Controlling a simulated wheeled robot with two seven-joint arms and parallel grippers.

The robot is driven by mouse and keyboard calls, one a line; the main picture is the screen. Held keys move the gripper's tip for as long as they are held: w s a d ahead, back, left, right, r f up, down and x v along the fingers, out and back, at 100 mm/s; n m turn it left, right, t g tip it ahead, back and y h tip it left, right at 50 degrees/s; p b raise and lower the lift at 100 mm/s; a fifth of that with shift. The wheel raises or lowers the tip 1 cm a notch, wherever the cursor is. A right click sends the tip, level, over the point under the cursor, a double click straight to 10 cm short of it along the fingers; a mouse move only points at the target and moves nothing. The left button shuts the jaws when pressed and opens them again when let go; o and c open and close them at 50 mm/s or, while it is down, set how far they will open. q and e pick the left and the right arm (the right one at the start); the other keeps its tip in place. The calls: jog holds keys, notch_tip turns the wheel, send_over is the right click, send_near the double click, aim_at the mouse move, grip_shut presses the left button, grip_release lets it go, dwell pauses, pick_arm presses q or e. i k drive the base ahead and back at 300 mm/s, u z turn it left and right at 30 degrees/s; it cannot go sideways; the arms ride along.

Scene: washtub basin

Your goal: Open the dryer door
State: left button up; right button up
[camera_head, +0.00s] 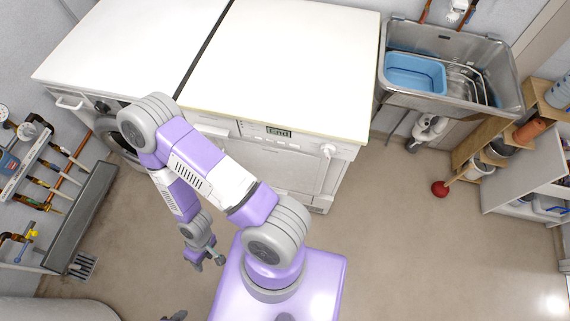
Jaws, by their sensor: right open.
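Two white machines stand side by side. The right one (285,60), with a display and a knob (328,150), looks like the dryer. Its squarish front door (295,168) appears shut, its left part hidden behind my arm. The left machine (125,45) has a round door (110,137), partly covered by my arm. My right gripper (208,257) is open and empty, low over the floor in front of the machines and apart from both doors. A small dark grey piece at the bottom edge may be my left gripper (175,316); its jaws are unclear.
A metal sink (508,85) holding a blue basin (415,73) stands to the right. A wooden shelf (478,140) and a red plunger (440,188) are farther right. Pipes and a grey trough (80,215) line the left. The floor (400,250) on the right is clear.

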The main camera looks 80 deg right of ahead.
aim_at(298, 170)
jog(key=z, duration=1.9)
jog(key=i, duration=0.2)
jog(key=z, duration=3.35)
jog(key=k, duration=1.15)
jog(key=u, duration=2.8)
